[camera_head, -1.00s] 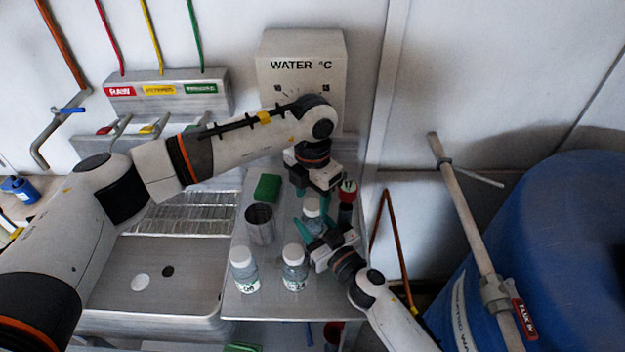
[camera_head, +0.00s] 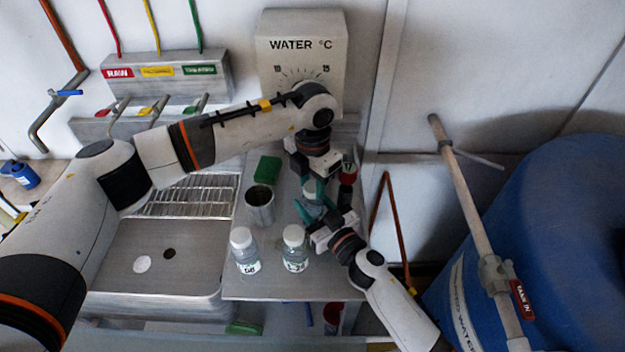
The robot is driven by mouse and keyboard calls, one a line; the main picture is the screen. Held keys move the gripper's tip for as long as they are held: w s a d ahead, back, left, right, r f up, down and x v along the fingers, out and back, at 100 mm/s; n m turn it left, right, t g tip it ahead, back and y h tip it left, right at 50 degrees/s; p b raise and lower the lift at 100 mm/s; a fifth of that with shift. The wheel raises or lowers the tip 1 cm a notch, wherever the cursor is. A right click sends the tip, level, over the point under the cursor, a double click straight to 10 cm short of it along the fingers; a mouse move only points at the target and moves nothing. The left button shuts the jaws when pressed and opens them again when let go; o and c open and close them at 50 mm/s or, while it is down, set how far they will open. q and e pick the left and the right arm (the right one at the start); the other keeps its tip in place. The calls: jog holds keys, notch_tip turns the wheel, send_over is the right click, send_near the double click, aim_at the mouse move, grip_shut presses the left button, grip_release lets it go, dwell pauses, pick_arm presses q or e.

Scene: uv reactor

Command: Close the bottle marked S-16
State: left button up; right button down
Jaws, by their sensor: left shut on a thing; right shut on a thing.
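A small clear bottle (camera_head: 310,200) stands on the metal counter between my two grippers, its label hidden. My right gripper (camera_head: 312,212) is shut on its body from the front right. My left gripper (camera_head: 313,186) is above it, pointing down, with its fingers shut around the top; the white cap is mostly hidden between them. Two other clear bottles with white caps stand upright in front: a left one (camera_head: 246,262) and a right one (camera_head: 295,260). Their labels are too small to read surely.
A metal cup (camera_head: 259,210) and a green block (camera_head: 267,170) stand left of the held bottle. A dark bottle with a red top (camera_head: 348,174) is close on its right. A sink (camera_head: 120,262) lies left, a blue tank (camera_head: 560,240) right.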

pick_arm(q)
jog(key=o, duration=1.2)
jog(key=shift+c, duration=0.2)
notch_tip(320, 180, up, 12)
pick_arm(e)
jog(key=c, duration=0.6)
grip_release()
jog(key=shift+c, duration=0.2)
jog(key=shift+s, duration=0.1)
